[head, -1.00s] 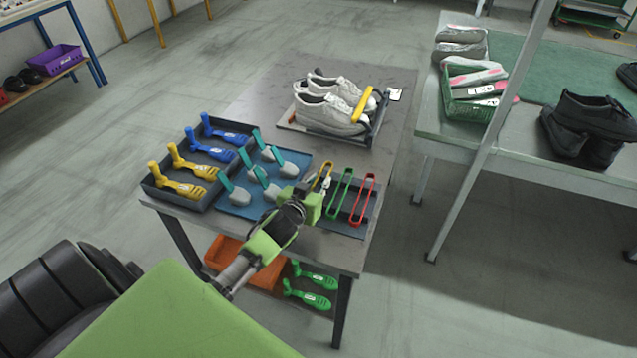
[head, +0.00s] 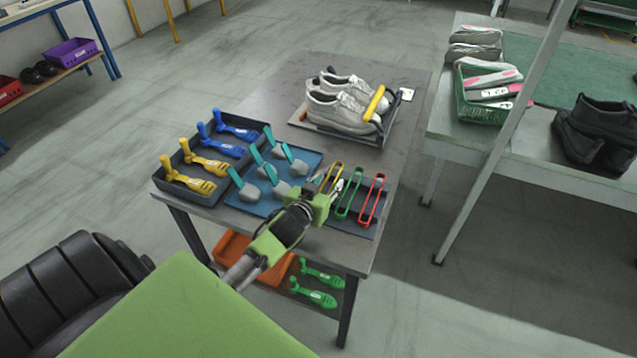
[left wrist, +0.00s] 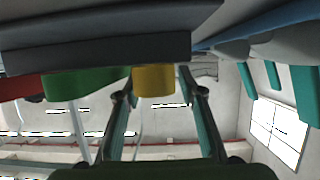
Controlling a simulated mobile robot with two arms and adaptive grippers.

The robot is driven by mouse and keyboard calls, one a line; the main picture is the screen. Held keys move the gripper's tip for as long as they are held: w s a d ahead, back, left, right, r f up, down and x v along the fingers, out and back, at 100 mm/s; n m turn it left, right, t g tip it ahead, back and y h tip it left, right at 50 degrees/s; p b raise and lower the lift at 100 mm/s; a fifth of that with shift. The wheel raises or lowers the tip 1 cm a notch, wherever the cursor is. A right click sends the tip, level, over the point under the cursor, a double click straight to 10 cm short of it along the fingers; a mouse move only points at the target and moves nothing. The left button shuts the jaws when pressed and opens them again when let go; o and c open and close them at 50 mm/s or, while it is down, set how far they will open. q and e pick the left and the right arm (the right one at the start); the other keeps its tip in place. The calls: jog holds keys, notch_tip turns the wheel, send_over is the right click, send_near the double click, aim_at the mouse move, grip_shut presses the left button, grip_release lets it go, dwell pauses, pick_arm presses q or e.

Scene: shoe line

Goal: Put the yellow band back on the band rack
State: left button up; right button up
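The yellow band (head: 331,174) stands as an upright loop at the left end of the dark band rack (head: 348,223), beside the green band (head: 350,192) and the red band (head: 372,197). My left gripper (head: 335,187) is at the yellow band, partly covering its lower part. In the left wrist view the yellow band (left wrist: 153,80) shows between the two spread fingers of my left gripper (left wrist: 156,82), against the dark rack edge (left wrist: 100,52). The fingers look apart from the band, with narrow gaps. My right gripper is not in view.
Left of the rack, a blue mat (head: 245,203) holds teal-handled grey pieces, and a dark tray (head: 182,190) holds yellow and blue pieces. A second table (head: 445,125) stands to the right.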

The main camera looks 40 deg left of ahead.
pick_arm(q)
jog(key=v, duration=1.1)
jog(key=shift+a, duration=0.1)
dwell(0.8)
